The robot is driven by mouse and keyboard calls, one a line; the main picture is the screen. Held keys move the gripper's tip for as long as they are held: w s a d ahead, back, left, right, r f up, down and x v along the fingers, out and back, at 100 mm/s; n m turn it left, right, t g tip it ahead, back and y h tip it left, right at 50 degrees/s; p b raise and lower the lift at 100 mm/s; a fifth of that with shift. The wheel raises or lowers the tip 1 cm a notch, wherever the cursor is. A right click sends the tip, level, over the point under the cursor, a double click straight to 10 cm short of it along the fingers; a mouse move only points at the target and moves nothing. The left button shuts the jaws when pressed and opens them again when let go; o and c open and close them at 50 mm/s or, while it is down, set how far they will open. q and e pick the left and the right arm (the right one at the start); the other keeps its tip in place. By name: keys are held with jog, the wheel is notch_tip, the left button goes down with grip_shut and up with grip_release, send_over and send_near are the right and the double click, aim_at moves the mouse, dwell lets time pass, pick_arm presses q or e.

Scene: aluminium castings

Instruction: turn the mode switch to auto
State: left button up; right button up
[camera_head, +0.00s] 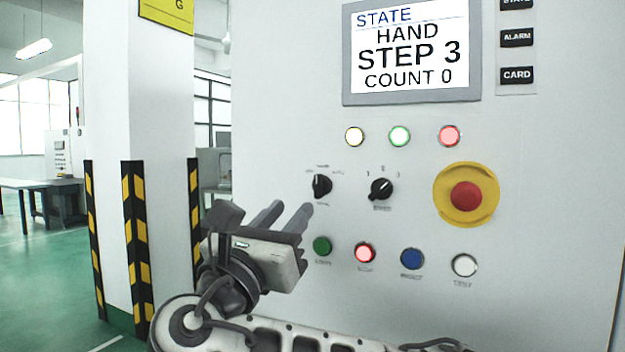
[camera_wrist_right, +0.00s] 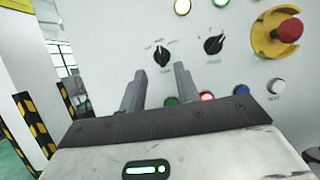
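The mode switch appears to be the left black rotary knob (camera_head: 321,186) on the grey control panel (camera_head: 290,110); its small labels are too blurred to read. It also shows in the right wrist view (camera_wrist_right: 161,56), just beyond my fingers. The screen (camera_head: 411,46) reads STATE HAND, STEP 3, COUNT 0. My right gripper (camera_head: 291,208) is open and empty, below and left of the knob in the head view. In the right wrist view its two fingers (camera_wrist_right: 160,72) stand apart, pointing at the panel, and I see no contact with the knob. My left gripper is out of view.
A second black knob (camera_head: 381,189) sits to the right. Below are green (camera_head: 322,246), red (camera_head: 365,253), blue (camera_head: 412,259) and white (camera_head: 464,265) buttons. A red emergency stop (camera_head: 466,196) is on the right. A striped pillar (camera_head: 160,110) stands left of the panel.

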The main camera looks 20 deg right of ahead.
aim_at(316, 180)
jog(key=p+x, duration=0.1)
jog(key=x, duration=0.8)
jog(key=shift+d+f, duration=0.1)
jog(key=shift+w, duration=0.1)
jog(key=c, duration=0.6)
